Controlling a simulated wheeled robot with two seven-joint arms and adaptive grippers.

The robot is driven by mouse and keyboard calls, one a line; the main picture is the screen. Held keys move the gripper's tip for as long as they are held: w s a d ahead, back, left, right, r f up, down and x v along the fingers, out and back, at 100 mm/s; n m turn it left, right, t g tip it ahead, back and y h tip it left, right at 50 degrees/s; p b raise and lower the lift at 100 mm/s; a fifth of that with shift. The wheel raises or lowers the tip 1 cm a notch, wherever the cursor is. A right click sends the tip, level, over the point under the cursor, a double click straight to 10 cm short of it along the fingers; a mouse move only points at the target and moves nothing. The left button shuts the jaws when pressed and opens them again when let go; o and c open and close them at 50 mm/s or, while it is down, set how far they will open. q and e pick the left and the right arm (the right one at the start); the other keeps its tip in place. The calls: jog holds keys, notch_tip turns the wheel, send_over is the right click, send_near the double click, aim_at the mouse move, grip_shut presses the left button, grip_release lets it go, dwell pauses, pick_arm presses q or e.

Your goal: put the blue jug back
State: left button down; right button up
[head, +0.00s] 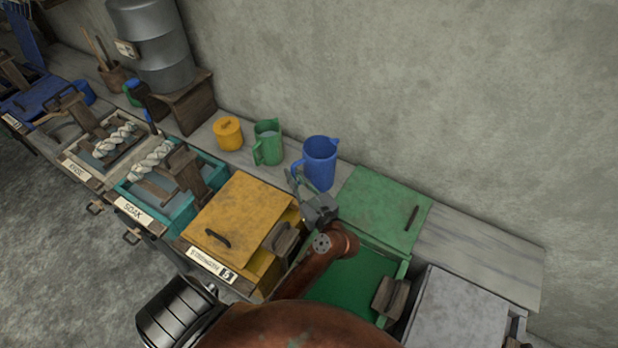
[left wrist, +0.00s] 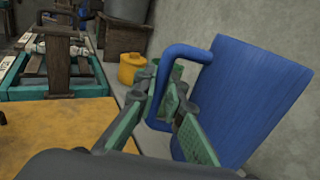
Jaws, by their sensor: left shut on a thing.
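The blue jug (head: 320,163) stands upright, or nearly so, at the back ledge near the wall, right of the green jug (head: 268,142). My left gripper (head: 302,188) is at the jug's left side, where its handle is. In the left wrist view the blue jug (left wrist: 240,100) fills the right side, and my left gripper (left wrist: 172,105) has its green-padded fingers shut on the jug's handle. I cannot tell whether the jug's base touches the ledge. My right gripper is not identifiable in either view.
A yellow pot (head: 228,133) stands left of the green jug on the ledge (head: 480,255). A yellow-lidded box (head: 235,220) and a green lid (head: 385,210) lie close to my arm. The wall (head: 430,90) is close behind the jug.

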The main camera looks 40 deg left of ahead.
pick_arm(q)
jog(key=w+a+f+g+b, duration=0.1)
jog(key=w+a+f, duration=0.3)
jog(key=a+f, duration=0.1)
jog(key=w+a+f+n+g+b, duration=0.1)
jog(key=w+a+f, duration=0.3)
jog(key=f, duration=0.4)
jog(key=shift+w+a+y+b, duration=0.15)
jog(key=shift+a+y+b, duration=0.25)
jog(key=shift+a+b, duration=0.35)
pick_arm(e)
jog(key=f, duration=0.3)
jog(key=shift+s+f, duration=0.2)
jog(key=shift+f, duration=0.2)
pick_arm(q)
jog(key=shift+f, duration=0.1)
jog(key=c, duration=2.5)
grip_release()
jog(key=shift+f, duration=0.2)
jog(key=o, duration=0.5)
jog(key=shift+r, duration=0.1)
pick_arm(e)
jog(key=shift+f, duration=0.1)
